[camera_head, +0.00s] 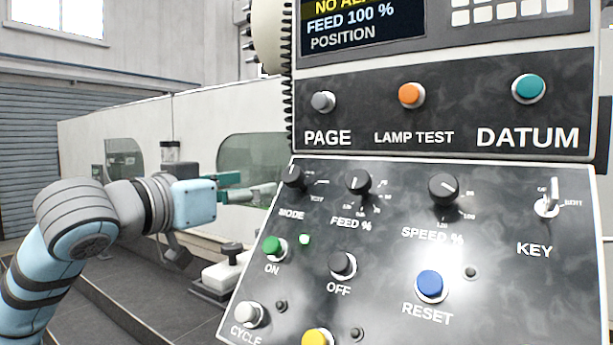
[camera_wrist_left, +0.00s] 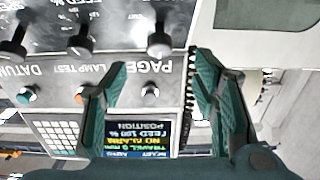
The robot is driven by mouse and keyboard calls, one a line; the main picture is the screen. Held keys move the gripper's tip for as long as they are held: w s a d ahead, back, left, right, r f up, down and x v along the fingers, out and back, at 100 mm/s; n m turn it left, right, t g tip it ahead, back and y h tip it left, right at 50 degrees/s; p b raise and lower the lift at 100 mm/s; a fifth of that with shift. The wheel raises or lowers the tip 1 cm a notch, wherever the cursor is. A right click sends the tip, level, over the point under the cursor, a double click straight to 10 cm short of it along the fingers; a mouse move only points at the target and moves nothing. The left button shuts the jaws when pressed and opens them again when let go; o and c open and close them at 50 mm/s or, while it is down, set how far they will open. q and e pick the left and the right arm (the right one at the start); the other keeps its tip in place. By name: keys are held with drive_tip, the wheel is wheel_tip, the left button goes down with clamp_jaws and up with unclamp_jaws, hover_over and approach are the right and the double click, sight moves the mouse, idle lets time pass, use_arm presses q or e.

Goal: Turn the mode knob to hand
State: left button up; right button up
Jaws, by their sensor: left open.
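The mode knob (camera_head: 294,177) is a small black dial at the upper left of the sloped control panel (camera_head: 400,235), above the MODE label. Its surrounding position labels are too small to read surely. My left gripper (camera_head: 257,184) is open, just left of the knob and apart from it, with its green fingers pointing at the panel. In the left wrist view the panel appears upside down. The mode knob (camera_wrist_left: 158,40) shows there beyond and between the two open fingertips (camera_wrist_left: 158,62). Nothing is between the fingers. My right gripper is not in view.
Below are the green ON button (camera_head: 274,247) and black OFF button (camera_head: 343,264). The PAGE button (camera_head: 323,101) is above. A key switch (camera_head: 547,206) sits far right.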

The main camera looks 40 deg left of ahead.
sight(288, 178)
use_arm(q)
drive_tip(key=w+p, duration=0.2)
drive_tip(key=w, duration=0.2)
drive_tip(key=w+a+p, duration=0.1)
drive_tip(key=w+p, duration=0.1)
drive_tip(key=w, duration=0.2)
drive_tip(key=w+p, duration=0.2)
drive_tip(key=w, duration=0.2)
drive_tip(key=shift+w+a+r, duration=0.15)
drive_tip(key=shift+w+r, duration=0.05)
drive_tip(key=shift+w, duration=0.2)
drive_tip(key=shift+s, duration=0.25)
drive_tip(key=shift+c, duration=0.7)
drive_tip(key=c, duration=1)
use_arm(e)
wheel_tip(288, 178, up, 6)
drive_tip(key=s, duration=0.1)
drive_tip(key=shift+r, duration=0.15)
